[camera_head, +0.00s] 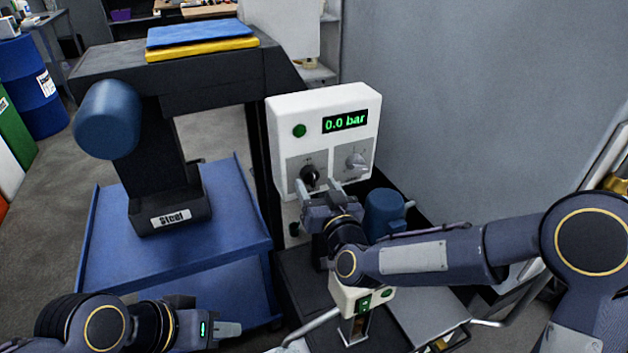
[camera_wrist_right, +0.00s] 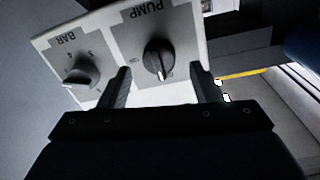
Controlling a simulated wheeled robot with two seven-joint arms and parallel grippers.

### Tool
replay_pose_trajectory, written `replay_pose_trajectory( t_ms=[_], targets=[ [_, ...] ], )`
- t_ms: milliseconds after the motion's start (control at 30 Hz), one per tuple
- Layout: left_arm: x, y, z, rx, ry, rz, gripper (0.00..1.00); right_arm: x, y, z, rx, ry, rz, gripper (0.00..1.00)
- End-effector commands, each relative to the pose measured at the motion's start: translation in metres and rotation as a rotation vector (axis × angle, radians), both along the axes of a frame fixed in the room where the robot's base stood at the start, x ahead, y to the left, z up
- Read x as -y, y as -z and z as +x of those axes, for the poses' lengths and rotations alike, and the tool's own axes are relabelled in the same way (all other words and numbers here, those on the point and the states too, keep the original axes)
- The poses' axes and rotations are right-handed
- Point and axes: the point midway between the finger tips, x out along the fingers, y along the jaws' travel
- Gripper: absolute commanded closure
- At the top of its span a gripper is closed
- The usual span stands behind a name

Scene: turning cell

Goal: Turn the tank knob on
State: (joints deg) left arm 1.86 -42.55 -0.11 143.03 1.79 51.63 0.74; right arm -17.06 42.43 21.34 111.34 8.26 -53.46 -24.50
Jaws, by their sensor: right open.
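A white control box (camera_head: 276,112) in the head view carries a green light, a display reading 0.0 bar and two knobs. The left, dark knob (camera_head: 309,174) is labelled PUMP in the right wrist view (camera_wrist_right: 158,58). The other knob (camera_head: 356,160) is labelled BAR in that view (camera_wrist_right: 81,73). I read no "tank" label. My right gripper (camera_head: 326,188) is open at the lower front of the box. In the right wrist view its fingers (camera_wrist_right: 160,72) stand either side of the PUMP knob; contact is unclear. My left gripper (camera_head: 228,330) is low at the left, away from the box.
A blue cart (camera_head: 235,215) holds a dark stand marked Steel (camera_head: 170,217) at the left. A blue motor-like body (camera_head: 385,212) sits below the box, beside my right arm. A grey wall (camera_head: 480,100) closes the right side.

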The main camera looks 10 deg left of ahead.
Motion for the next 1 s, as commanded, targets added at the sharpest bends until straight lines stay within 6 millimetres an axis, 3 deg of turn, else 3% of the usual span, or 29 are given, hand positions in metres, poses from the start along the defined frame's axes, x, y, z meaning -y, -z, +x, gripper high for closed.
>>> replay_pose_trajectory(
  t_ms=[200, 533, 867, 1000],
  targets=[
    [0.0, -0.003, 0.0, 0.0, 0.0, 0.0, 0.64, -0.012, 0.0, 0.021, -0.001, 0.0, 0.0, 0.42],
    [0.0, -0.003, 0.0, 0.0, 0.0, 0.0, 0.64, -0.014, 0.0, 0.025, 0.0, -0.001, -0.001, 0.42],
    [0.0, -0.003, 0.0, 0.0, 0.0, 0.0, 0.64, -0.014, 0.0, 0.024, -0.001, 0.0, 0.0, 0.85],
    [0.0, -0.002, 0.0, 0.0, 0.0, 0.0, 0.64, -0.014, 0.0, 0.024, -0.002, 0.0, 0.002, 0.86]
  ],
)
